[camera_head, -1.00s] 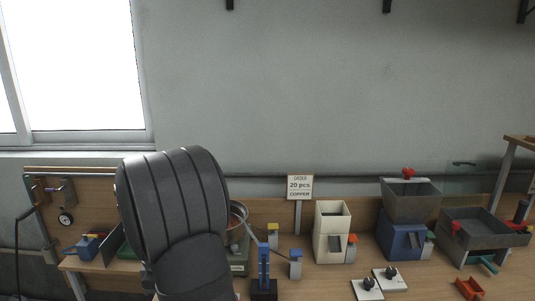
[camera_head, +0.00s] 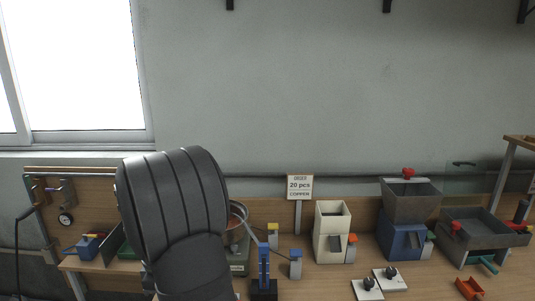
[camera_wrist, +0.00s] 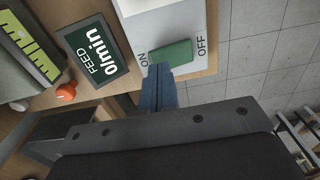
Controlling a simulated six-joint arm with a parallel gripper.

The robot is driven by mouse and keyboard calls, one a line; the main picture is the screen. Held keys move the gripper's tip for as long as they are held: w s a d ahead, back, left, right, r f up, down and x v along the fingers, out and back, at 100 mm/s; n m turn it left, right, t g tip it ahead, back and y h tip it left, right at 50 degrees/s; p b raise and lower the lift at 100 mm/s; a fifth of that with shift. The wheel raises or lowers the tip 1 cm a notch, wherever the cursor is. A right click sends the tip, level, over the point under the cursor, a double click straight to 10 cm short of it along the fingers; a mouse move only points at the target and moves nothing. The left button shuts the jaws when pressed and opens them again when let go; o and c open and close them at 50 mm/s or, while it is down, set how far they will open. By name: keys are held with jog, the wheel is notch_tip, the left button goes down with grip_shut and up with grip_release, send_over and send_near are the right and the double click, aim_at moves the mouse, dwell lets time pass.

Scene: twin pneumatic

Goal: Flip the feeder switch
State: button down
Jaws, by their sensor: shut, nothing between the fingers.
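The feeder switch is a green rocker (camera_wrist: 171,53) on a white housing (camera_wrist: 168,18) in the wrist view. ON is printed at its left end and OFF at its right end. My gripper (camera_wrist: 160,70) shows its blue fingers shut with nothing between them. The fingertips are just below the rocker, near its ON end. I cannot tell whether they touch it. In the head view I cannot make out the switch or the gripper; my dark arm covers part of the bench.
A dark display (camera_wrist: 97,55) reading "FEED 0/min" is left of the housing in the wrist view. An orange knob (camera_wrist: 66,92) is lower left. In the head view, a cream hopper box (camera_head: 332,232), a blue-based hopper (camera_head: 402,242) and a grey tray (camera_head: 485,228) stand on the right.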

jog(key=shift+f, duration=0.9)
dwell(0.3)
jog(key=shift+r, duration=3.55)
jog(key=shift+f, duration=3.55)
jog(key=shift+r, duration=0.15)
